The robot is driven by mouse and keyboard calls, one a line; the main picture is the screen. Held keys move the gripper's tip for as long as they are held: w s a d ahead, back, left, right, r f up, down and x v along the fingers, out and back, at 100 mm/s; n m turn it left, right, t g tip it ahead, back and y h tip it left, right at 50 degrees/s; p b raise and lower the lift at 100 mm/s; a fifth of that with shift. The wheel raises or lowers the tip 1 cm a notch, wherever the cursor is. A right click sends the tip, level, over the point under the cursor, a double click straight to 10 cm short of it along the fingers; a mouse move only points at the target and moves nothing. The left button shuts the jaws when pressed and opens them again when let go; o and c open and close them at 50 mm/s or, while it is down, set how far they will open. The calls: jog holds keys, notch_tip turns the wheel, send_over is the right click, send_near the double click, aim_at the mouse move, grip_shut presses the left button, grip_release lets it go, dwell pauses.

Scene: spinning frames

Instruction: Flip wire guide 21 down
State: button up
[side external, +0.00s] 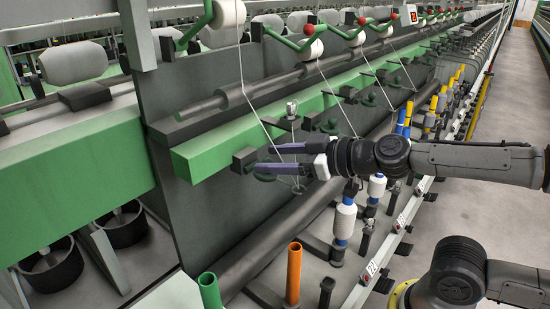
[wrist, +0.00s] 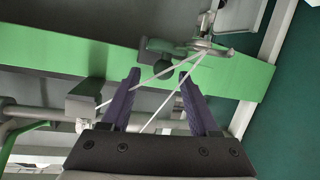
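My gripper (side external: 266,159) has two purple fingers and reaches left toward the green rail (side external: 215,148). In the wrist view the fingers (wrist: 160,77) stand apart with nothing gripped; white thread passes across the space between them. A metal wire guide (wrist: 203,47) on a dark bracket shows beyond the fingertips, against the green rail, with thread running to it. In the side view a small upright metal guide (side external: 291,109) stands above the rail near my gripper. I cannot read which guide is number 21, and my fingers partly hide the area below.
Other dark guides (side external: 368,98) line the rail to the right. A white bobbin (side external: 345,221) stands below my gripper, with an orange tube (side external: 293,273) and a green tube (side external: 210,291) in front. Threads run down from above.

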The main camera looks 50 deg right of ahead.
jog(key=v, duration=1.3)
jog(key=shift+s, duration=0.35)
jog(key=shift+r, duration=0.15)
